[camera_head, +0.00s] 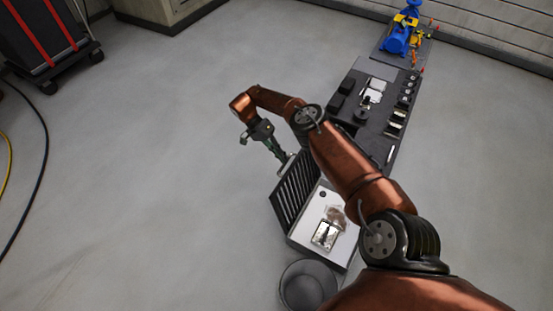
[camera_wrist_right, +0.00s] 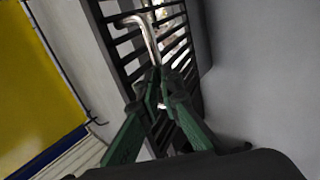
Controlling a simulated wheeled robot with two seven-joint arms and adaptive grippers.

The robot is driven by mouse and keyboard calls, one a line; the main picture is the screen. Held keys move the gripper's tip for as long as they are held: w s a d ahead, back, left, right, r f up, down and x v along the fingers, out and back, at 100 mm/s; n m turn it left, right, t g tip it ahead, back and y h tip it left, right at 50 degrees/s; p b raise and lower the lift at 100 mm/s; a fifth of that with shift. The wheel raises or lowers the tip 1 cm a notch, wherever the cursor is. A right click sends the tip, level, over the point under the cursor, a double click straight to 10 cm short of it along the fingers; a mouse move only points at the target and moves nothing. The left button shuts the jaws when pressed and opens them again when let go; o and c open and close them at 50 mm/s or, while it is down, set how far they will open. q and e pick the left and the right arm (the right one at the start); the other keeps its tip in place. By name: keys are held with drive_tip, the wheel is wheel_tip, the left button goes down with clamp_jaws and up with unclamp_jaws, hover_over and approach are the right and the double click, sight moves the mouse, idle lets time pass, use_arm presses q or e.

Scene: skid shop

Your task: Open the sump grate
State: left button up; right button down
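The black slatted sump grate (camera_head: 297,190) stands tilted up along the left side of the pale sump box (camera_head: 301,236). The box's inside shows, with a brownish patch and a small framed item (camera_head: 325,235) in it. My right gripper (camera_head: 281,157) is at the grate's upper edge. In the right wrist view, its green fingers (camera_wrist_right: 160,88) close around the bent metal handle (camera_wrist_right: 145,33), in front of the grate's dark bars (camera_wrist_right: 125,45). My left gripper is not in view.
A grey round bucket (camera_head: 308,286) stands on the floor at the near side of the box. A dark skid (camera_head: 345,105) with several small parts runs away behind it, with a blue pump (camera_head: 396,42) at its far end.

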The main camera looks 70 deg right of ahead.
drive_tip(key=shift+w+x, duration=0.2)
drive_tip(key=shift+x, duration=1.05)
drive_tip(key=c, duration=2.4)
unclamp_jaws()
drive_tip(key=shift+d+f, duration=0.1)
drive_tip(key=shift+f, duration=0.1)
drive_tip(key=shift+o, duration=0.8)
drive_tip(key=shift+d+f, duration=0.15)
drive_tip(key=shift+f, duration=0.15)
drive_tip(key=shift+o, duration=1.1)
drive_tip(key=shift+w+r, duration=0.15)
drive_tip(key=shift+r, duration=0.1)
drive_tip(key=shift+w+r, duration=0.1)
drive_tip(key=shift+w, duration=0.15)
drive_tip(key=shift+a, duration=0.2)
drive_tip(key=shift+r, duration=0.1)
wheel_tip(320, 180, up, 10)
